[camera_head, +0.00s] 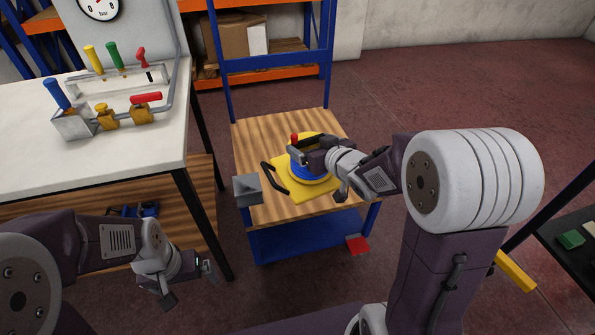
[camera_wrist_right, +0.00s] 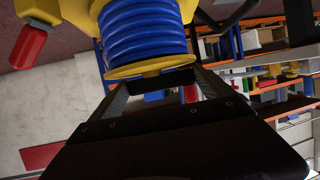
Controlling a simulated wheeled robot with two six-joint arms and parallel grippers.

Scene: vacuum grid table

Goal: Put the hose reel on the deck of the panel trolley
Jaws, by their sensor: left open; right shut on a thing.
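The hose reel (camera_head: 318,191) has a yellow base, a coiled blue hose, a red knob and a black handle. It is over the wooden deck (camera_head: 245,145) of the blue-framed panel trolley; I cannot tell whether its base touches the deck. My right gripper (camera_head: 308,150) is shut on the reel near its top. The right wrist view shows the blue coil (camera_wrist_right: 146,32) just beyond the fingers (camera_wrist_right: 163,78), with part of the contact hidden. My left gripper (camera_head: 190,280) is open and empty, beside the white bench and left of the trolley.
A white bench (camera_head: 60,165) with coloured valve levers stands left. A grey block-like part (camera_head: 247,189) is at the deck's left edge. A red piece (camera_head: 357,244) is by the trolley's front right. Orange shelving (camera_head: 270,77) is behind; a dark shelf (camera_head: 570,260) is right.

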